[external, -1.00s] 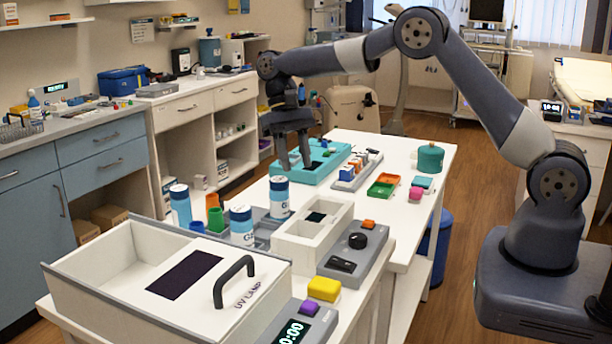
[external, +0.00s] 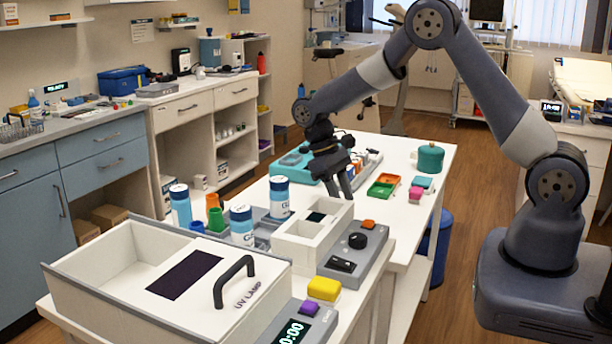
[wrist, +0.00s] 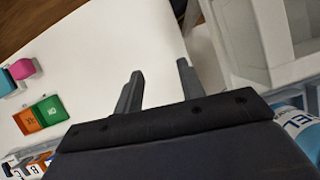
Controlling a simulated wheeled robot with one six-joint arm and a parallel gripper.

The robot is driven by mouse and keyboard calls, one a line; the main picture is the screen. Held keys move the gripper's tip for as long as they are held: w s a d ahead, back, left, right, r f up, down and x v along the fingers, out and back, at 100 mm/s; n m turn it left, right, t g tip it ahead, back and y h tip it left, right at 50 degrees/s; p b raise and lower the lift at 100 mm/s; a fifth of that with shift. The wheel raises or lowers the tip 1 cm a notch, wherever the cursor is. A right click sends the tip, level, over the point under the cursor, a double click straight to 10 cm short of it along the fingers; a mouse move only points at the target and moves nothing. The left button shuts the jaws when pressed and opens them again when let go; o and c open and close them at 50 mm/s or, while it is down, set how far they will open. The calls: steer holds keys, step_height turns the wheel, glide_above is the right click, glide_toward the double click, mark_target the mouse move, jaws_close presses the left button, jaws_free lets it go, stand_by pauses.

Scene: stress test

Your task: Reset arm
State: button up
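My gripper (external: 342,190) hangs from the bent arm above the white table, just behind the white two-bay box (external: 284,243). In the wrist view, my gripper (wrist: 158,76) has its two dark fingers apart, with only the white tabletop (wrist: 125,40) between and beyond them. It is open and holds nothing. The forearm now slopes down to the left from the raised elbow. My gripper and wrist partly cover the teal tray (external: 290,168) and the grey rack of small bottles (external: 375,158).
Blue-labelled white jars (external: 241,225) stand left of the white box. A grey control panel (external: 375,240) lies right of it. The green and orange trays (external: 382,188) and a teal pot (external: 430,158) are farther back. A UV lamp box (external: 165,280) fills the near end. Bare tabletop shows around the trays.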

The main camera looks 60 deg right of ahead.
steer(key=shift+s+d+f+n, duration=0.15)
steer(key=shift+s+d+f, duration=0.15)
steer(key=shift+f, duration=0.2)
steer(key=shift+s+d+f+n, duration=0.15)
steer(key=shift+s+f, duration=0.15)
steer(key=shift+f, duration=0.2)
stand_by(0.5)
